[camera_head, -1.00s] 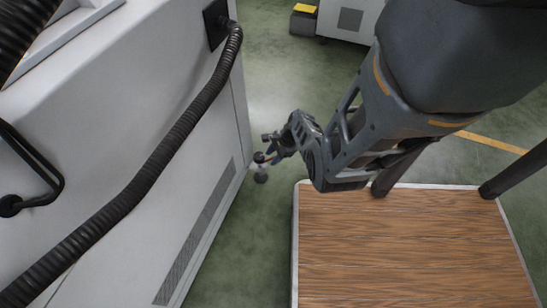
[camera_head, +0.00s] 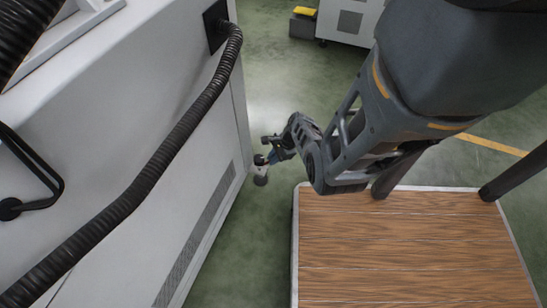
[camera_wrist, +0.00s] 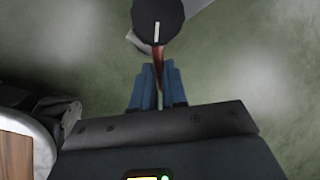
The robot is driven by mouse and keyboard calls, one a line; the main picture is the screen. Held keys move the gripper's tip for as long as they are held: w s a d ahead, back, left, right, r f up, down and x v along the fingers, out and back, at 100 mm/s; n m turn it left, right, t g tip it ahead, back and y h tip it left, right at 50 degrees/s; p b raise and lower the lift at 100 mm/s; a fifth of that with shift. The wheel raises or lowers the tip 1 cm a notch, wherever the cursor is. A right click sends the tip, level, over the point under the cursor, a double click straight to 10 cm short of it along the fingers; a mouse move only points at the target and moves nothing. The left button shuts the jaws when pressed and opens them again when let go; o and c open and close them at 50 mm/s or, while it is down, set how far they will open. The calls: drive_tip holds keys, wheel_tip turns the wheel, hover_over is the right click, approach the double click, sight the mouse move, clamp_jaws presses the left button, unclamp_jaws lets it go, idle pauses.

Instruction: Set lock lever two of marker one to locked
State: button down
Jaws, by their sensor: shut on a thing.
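In the wrist view my gripper (camera_wrist: 158,88) has its blue fingers close together on a thin reddish-brown lever (camera_wrist: 159,56). The lever runs up from between the fingers to a round black knob (camera_wrist: 157,14) with a short white line on it. A light grey part (camera_wrist: 140,42) shows behind the lever. In the head view my gripper (camera_head: 271,156) is beside a small marker-like piece (camera_head: 260,177) low near the machine's far corner. The far end of the lever is hidden behind the knob, and I cannot tell its number or lock state.
A large white machine (camera_head: 130,180) with a black corrugated hose (camera_head: 150,170) stands at the left. A wood-topped platform (camera_head: 400,250) is at the lower right. Green floor (camera_head: 265,225) lies open between them. Another white cabinet (camera_head: 350,20) stands at the back.

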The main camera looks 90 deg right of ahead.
drive_tip(key=shift+a, duration=0.1)
drive_tip(key=shift+a+m+g+h+p, duration=0.2)
drive_tip(key=shift+a+m+h+p, duration=0.45)
drive_tip(key=shift+m+p, duration=0.8)
drive_tip(key=shift+a+m+g+h+p, duration=0.2)
drive_tip(key=shift+a+m+h+p, duration=0.45)
drive_tip(key=shift+m+p, duration=0.8)
drive_tip(key=shift+a+m+g+h+p, duration=0.2)
drive_tip(key=shift+a+m+h+p, duration=0.45)
drive_tip(key=shift+m+p, duration=0.75)
drive_tip(key=shift+a+m, duration=0.2)
drive_tip(key=shift+m, duration=0.1)
drive_tip(key=c, duration=1.2)
unclamp_jaws()
drive_tip(key=shift+o, duration=0.2)
drive_tip(key=p+v, duration=0.6)
drive_tip(key=v, duration=0.1)
drive_tip(key=shift+r, duration=0.4)
